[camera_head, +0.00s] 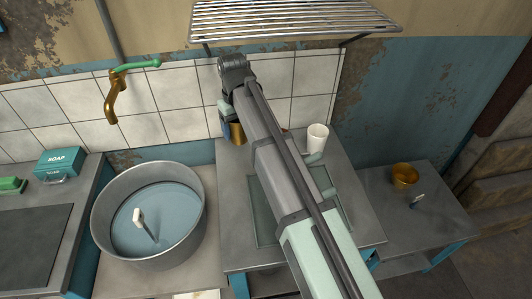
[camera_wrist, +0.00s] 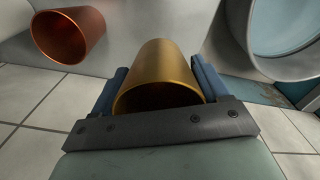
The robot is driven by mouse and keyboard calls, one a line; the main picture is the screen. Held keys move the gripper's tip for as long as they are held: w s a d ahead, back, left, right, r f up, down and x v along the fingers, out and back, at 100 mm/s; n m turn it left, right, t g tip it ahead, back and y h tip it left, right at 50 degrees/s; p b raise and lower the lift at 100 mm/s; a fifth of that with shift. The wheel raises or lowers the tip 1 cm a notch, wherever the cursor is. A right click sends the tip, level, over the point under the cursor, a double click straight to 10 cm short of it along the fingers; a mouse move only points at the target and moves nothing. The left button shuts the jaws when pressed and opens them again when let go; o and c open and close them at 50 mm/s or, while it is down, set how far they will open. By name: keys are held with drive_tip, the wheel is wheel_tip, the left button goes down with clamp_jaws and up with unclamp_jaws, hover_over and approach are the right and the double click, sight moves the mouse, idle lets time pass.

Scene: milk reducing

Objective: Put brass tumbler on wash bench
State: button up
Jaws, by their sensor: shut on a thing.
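The brass tumbler (camera_wrist: 160,72) is between the blue fingers of my gripper (camera_wrist: 160,80) in the wrist view, its open mouth toward the camera. In the head view my gripper (camera_head: 231,127) is at the back left of the middle grey table, shut on the brass tumbler (camera_head: 238,134), which is partly hidden by my arm. I cannot tell if the tumbler touches the table. Which surface is the wash bench is not marked; a round metal basin (camera_head: 106,232) of water stands on the bench (camera_head: 178,283) at left.
A copper-red tumbler (camera_wrist: 68,36) lies near my gripper's side in the wrist view. A white cup (camera_head: 317,139) stands on the middle table (camera_head: 345,175). A brass bowl (camera_head: 405,175) sits on the lower right bench (camera_head: 380,205). A wire rack (camera_head: 290,18) and tap (camera_head: 113,97) overhang the back.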

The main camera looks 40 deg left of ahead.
drive_tip(key=shift+f, duration=4.7)
drive_tip(key=shift+f, duration=0.2)
drive_tip(key=o, duration=1.1)
drive_tip(key=shift+r, duration=0.2)
wheel_tip(320, 180, up, 12)
